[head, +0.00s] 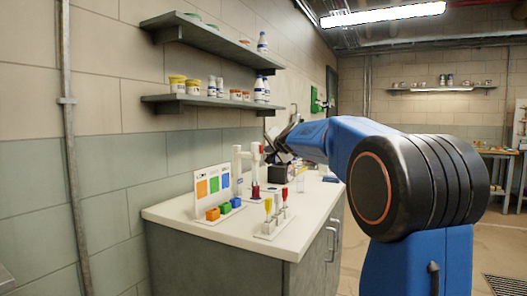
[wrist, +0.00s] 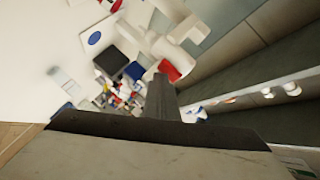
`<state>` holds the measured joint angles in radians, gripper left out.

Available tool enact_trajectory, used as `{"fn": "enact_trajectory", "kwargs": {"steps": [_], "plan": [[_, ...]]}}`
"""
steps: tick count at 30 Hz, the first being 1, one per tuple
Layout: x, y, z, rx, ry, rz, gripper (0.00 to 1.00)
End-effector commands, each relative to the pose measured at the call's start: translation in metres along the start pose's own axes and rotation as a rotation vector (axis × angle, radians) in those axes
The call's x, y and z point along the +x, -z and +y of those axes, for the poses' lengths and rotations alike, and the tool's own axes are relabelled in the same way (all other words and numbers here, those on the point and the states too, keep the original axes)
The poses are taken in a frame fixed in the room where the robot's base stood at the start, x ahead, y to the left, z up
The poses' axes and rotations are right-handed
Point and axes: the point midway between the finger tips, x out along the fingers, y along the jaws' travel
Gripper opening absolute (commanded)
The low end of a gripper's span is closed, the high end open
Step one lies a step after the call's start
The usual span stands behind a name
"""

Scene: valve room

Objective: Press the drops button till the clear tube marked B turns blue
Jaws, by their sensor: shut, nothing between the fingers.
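My gripper (head: 280,138) is shut and empty, held above the far part of the counter in the head view. In the wrist view its dark fingers (wrist: 162,95) point up the picture, close to a white fitting with a red end (wrist: 169,70). I cannot tell if they touch. A white stand with red parts (head: 255,170) stands on the counter. A clear vessel (head: 300,183) stands to its right; I can read no mark on it. I cannot make out the drops button or a tube marked B for certain.
The white counter (head: 170,216) holds a board with coloured squares (head: 213,187), orange, green and blue blocks (head: 224,211), and a rack of yellow- and red-topped pieces (head: 272,222). Wall shelves (head: 205,101) with bottles and tubs hang above. The counter's front left corner is bare.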

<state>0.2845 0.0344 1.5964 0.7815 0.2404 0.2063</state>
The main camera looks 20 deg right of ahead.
Motion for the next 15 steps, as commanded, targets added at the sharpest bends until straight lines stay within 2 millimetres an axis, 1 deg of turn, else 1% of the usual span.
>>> {"fn": "enact_trajectory", "kwargs": {"steps": [8, 15], "plan": [[-0.002, 0.002, 0.002, 0.002, 0.0, 0.0, 0.0], [-0.01, 0.007, 0.007, 0.001, 0.0, 0.0, 0.0]]}}
